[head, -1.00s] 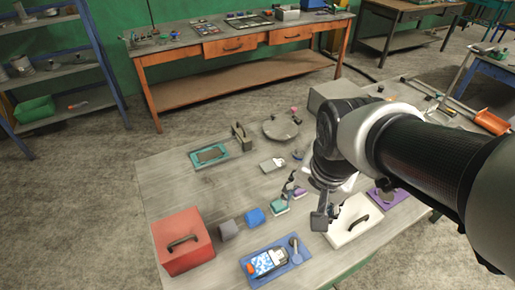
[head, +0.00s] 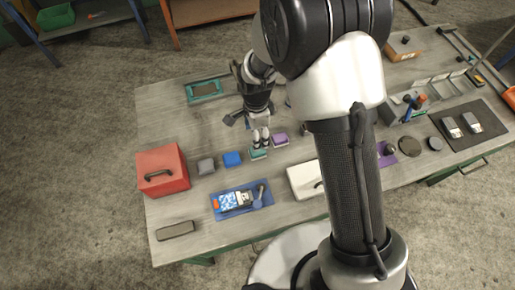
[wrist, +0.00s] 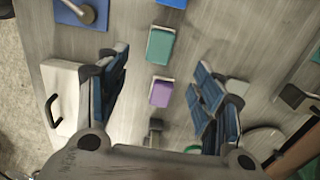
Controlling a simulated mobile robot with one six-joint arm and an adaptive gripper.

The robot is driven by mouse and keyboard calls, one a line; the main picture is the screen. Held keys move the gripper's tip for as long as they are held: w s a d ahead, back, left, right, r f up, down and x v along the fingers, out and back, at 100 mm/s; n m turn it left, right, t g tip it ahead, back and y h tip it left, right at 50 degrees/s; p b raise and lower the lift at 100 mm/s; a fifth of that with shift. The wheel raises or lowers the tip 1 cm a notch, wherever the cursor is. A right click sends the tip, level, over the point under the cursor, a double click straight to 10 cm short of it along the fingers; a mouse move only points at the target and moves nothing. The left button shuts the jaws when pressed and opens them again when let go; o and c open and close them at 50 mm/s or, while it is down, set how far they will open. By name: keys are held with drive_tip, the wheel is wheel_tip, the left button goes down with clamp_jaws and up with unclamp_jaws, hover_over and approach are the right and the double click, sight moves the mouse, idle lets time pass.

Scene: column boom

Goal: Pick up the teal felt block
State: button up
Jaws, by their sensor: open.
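The teal felt block (head: 258,154) lies on the grey workbench, in the row of small blocks. In the head view my gripper (head: 261,143) points down just above and behind it, covering part of its far edge. In the wrist view the teal block (wrist: 161,45) shows whole, at the upper middle, ahead of the gap between my spread fingers. My gripper (wrist: 160,66) is open, with nothing held between the fingers. The purple block (wrist: 161,93) lies between the fingers in that picture, beside the teal one; it also shows in the head view (head: 279,140).
A blue block (head: 232,159) and a grey block (head: 206,166) lie left of the teal one. A red box (head: 164,180) stands further left. A blue tray (head: 226,210) lies in front, and a white handled case (head: 303,180) stands to the right.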

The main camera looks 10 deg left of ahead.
sight(257, 152)
wheel_tip(257, 152, down, 12)
drive_tip(key=shift+w+d+r+b, duration=0.1)
drive_tip(key=shift+d+b, duration=0.05)
drive_tip(key=shift+b, duration=0.8)
drive_tip(key=shift+c, duration=0.3)
drive_tip(key=c, duration=1.1)
